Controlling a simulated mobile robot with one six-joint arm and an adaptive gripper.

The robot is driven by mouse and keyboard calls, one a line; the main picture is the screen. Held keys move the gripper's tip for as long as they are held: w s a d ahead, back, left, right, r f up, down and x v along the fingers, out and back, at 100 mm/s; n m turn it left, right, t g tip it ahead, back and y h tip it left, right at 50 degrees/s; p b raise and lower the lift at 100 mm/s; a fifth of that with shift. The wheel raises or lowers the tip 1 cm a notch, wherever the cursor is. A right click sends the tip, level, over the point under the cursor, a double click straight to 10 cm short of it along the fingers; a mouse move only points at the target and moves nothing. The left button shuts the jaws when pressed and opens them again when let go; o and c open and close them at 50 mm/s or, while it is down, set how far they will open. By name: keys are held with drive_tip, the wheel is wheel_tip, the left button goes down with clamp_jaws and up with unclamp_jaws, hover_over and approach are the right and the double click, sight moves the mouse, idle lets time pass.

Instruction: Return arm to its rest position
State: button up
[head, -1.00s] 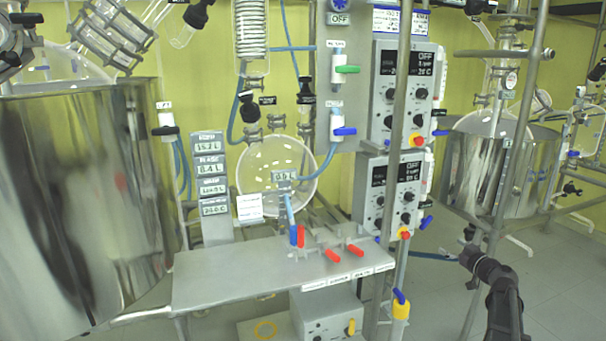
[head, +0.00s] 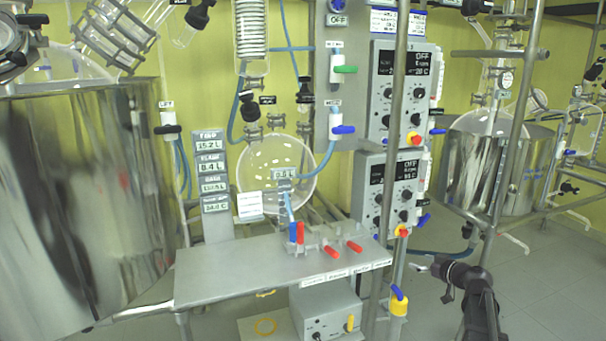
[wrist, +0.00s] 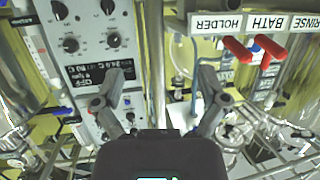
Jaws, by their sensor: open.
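My arm (head: 478,300) rises from the lower right edge of the head view, in front of the floor right of the steel frame. My gripper (head: 422,269) is at its left end, small in the picture and pointing left. In the wrist view my gripper (wrist: 160,92) has its two fingers spread wide apart with nothing between them. Past the fingers are a grey control box (wrist: 105,45) on the left and red valve handles (wrist: 252,50) on the right, under labels that read upside down.
A steel bench (head: 240,270) with red and blue valve handles stands left of my arm. An upright post with a yellow-and-blue valve (head: 399,303) is close to my gripper's left. A large steel vessel (head: 85,200) fills the left; another reactor (head: 500,165) stands behind right. Grey floor (head: 545,290) is clear at lower right.

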drive_tip(key=s+a+f+m+g+h, duration=0.1)
drive_tip(key=s+a+f+g, duration=0.35)
drive_tip(key=a, duration=0.35)
drive_tip(key=s+a+f+g, duration=0.3)
drive_tip(key=s+a+f, duration=0.25)
drive_tip(key=a, duration=0.25)
drive_tip(key=s+a+f+m+g+h, duration=0.2)
drive_tip(key=s+m+g+h, duration=0.1)
drive_tip(key=s, duration=0.5)
drive_tip(key=s+a+f+m+g+h, duration=0.15)
drive_tip(key=s+h, duration=0.25)
drive_tip(key=s, duration=0.4)
wheel_tip(320, 180, up, 23)
drive_tip(key=p, duration=2.3)
drive_tip(key=shift+w+m+g, duration=0.3)
drive_tip(key=shift+w+m, duration=0.05)
drive_tip(key=shift+f, duration=0.15)
